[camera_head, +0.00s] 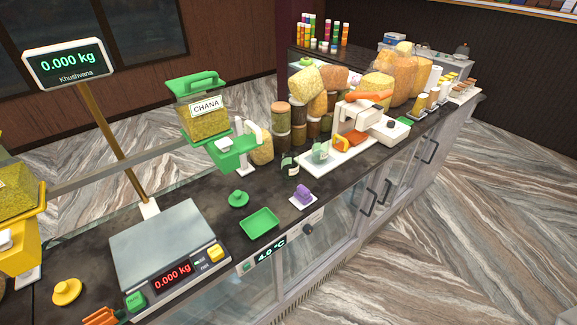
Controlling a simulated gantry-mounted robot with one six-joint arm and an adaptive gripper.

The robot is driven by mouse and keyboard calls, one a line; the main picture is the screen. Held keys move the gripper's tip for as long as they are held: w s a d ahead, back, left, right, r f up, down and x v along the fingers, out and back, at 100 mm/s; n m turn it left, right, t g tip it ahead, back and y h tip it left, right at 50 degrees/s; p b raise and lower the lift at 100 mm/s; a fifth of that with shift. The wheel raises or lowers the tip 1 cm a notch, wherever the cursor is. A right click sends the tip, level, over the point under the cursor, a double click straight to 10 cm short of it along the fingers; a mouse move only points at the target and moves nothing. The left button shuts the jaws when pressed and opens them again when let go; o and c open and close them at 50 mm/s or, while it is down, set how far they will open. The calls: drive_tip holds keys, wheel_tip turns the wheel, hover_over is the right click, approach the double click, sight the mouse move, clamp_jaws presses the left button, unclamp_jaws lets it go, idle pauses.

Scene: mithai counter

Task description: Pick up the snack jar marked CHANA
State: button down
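The snack jar marked CHANA (208,125) stands left of the picture's middle in the head view. It is a clear, boxy jar with yellow-green contents, a white label and a green lid with a raised handle. It appears upright above a green dispenser body (232,154) on a white stand. I cannot tell how the two are joined. My gripper is not in view, and nothing is seen touching the jar.
A scale (168,250) reading 0.000 kg stands front left, its display post (110,140) rising behind. A yellow dispenser (22,235) is at the left edge. A green tray (260,222) lies in front of the jar. Stacked jars (281,116) and a sealing machine (372,125) stand to the right.

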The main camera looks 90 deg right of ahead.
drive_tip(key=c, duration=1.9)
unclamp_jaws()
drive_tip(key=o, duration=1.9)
